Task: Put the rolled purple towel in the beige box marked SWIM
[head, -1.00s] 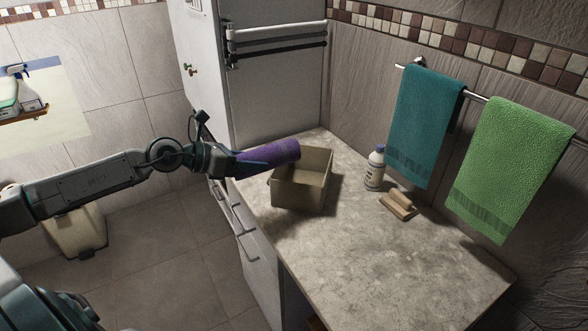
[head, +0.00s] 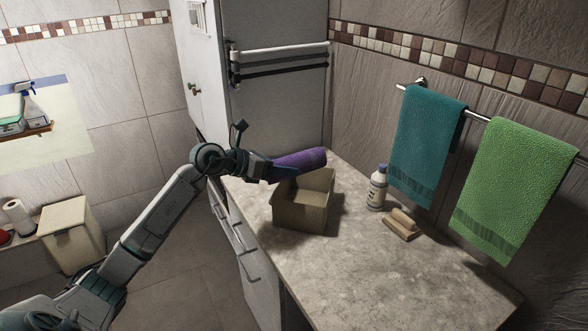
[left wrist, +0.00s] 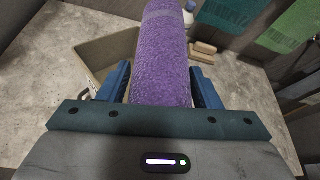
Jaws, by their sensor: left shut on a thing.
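The rolled purple towel (head: 298,165) is held by my left gripper (head: 270,170) above the back left part of the beige box. In the left wrist view the towel (left wrist: 162,60) sits between the two blue fingers of the gripper (left wrist: 160,85), pointing away from the wrist. The open beige box (head: 298,216) stands on the stone counter. It also shows in the left wrist view (left wrist: 103,50), partly hidden behind the towel. No SWIM marking is readable on it. My right gripper is not in view.
A white bottle (head: 377,188) and a beige block on a tray (head: 402,224) stand on the counter (head: 400,275) to the right of the box. Teal (head: 424,145) and green (head: 515,185) towels hang from the wall rail. The counter's front is clear.

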